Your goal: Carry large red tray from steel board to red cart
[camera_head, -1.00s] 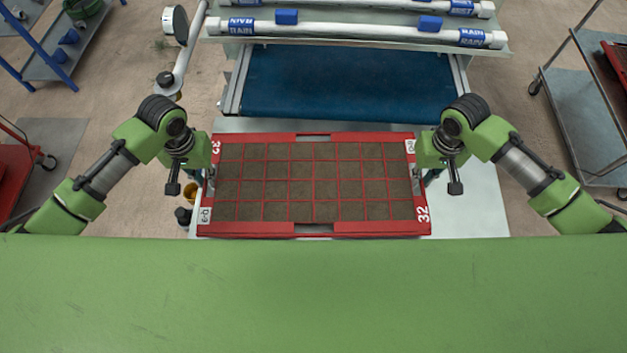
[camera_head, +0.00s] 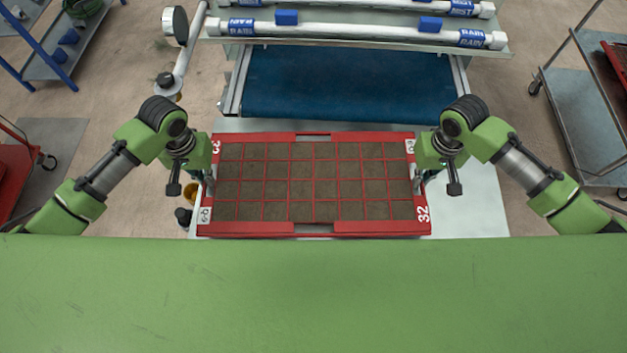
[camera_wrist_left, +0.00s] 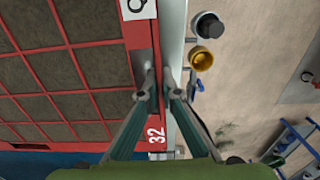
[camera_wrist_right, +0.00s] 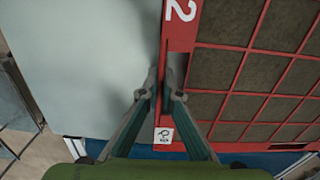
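The large red tray (camera_head: 313,229), its several cells filled with brown soil, lies flat on the steel board (camera_head: 475,205). My left gripper (camera_head: 209,179) is at the tray's left end. In the left wrist view its fingers (camera_wrist_left: 160,88) stand on both sides of the tray's end wall, closed on it. My right gripper (camera_head: 417,181) is at the right end. In the right wrist view its fingers (camera_wrist_right: 161,90) close on the opposite end wall. A red cart (camera_head: 14,172) shows partly at the left edge; most of it is out of view.
A blue conveyor belt (camera_head: 345,82) and white pipes (camera_head: 350,33) lie beyond the tray. A grey trolley (camera_head: 590,115) with a red item stands at the right. A blue-framed shelf (camera_head: 60,60) is at the upper left. Small cups (camera_wrist_left: 201,58) sit beside the board's left edge.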

